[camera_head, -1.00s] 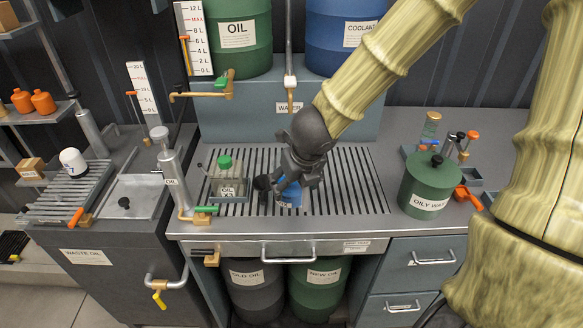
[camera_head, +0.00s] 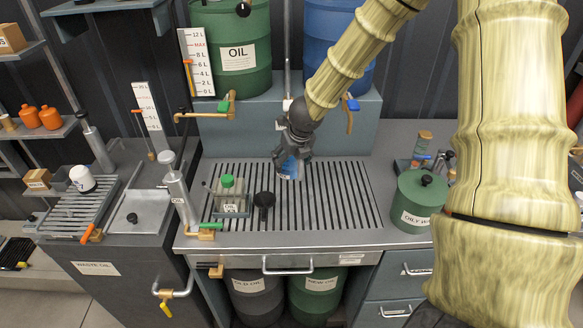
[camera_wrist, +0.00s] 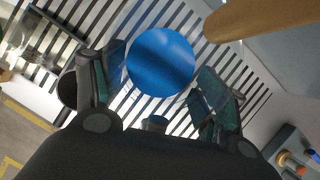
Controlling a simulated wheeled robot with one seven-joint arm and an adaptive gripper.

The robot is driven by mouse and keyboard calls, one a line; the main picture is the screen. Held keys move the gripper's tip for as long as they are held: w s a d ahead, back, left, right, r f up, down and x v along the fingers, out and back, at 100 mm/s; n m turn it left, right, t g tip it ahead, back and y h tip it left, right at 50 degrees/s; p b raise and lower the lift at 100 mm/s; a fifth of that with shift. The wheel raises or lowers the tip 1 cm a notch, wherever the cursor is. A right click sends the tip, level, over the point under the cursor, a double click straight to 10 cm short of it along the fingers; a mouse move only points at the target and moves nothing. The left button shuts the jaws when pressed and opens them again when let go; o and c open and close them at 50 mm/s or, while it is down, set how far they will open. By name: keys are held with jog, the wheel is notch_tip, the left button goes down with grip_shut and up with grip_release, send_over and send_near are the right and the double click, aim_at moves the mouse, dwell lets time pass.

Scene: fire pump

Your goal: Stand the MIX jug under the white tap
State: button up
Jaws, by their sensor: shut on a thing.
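My gripper (camera_head: 296,148) is shut on a small blue jug (camera_head: 290,169) over the back part of the slatted grate (camera_head: 340,205). In the wrist view the jug (camera_wrist: 160,62) shows as a round blue top between the two fingers. No MIX label is readable on it. I cannot tell whether its base touches the grate. The white tap (camera_head: 287,104) is on the thin vertical pipe, above and behind my gripper. My wrist hides part of the area below the tap.
An OIL jug with a green cap (camera_head: 228,190) and a black round-headed thing (camera_head: 264,200) stand on the grate to the left. A brass tap with a blue handle (camera_head: 350,108) hangs at right. The green OILY WASTE can (camera_head: 417,200) is farther right. The grate's right part is clear.

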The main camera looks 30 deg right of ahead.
aim_at(291, 172)
jog(key=shift+w+d+r, duration=0.15)
jog(key=shift+w+d, duration=0.1)
jog(key=shift+w, duration=0.2)
jog(key=shift+w+d+f, duration=0.1)
jog(key=shift+w+f, duration=0.05)
jog(key=shift+f, duration=1.55)
notch_tip(291, 172, down, 3)
jog(key=shift+f, duration=0.2)
jog(key=shift+w+d+f, duration=0.1)
jog(key=shift+d+f, duration=0.05)
jog(key=shift+f, duration=0.1)
jog(key=o, duration=1.5)
jog(key=shift+c, duration=0.2)
jog(key=shift+r, duration=0.1)
jog(key=shift+v, duration=3.7)
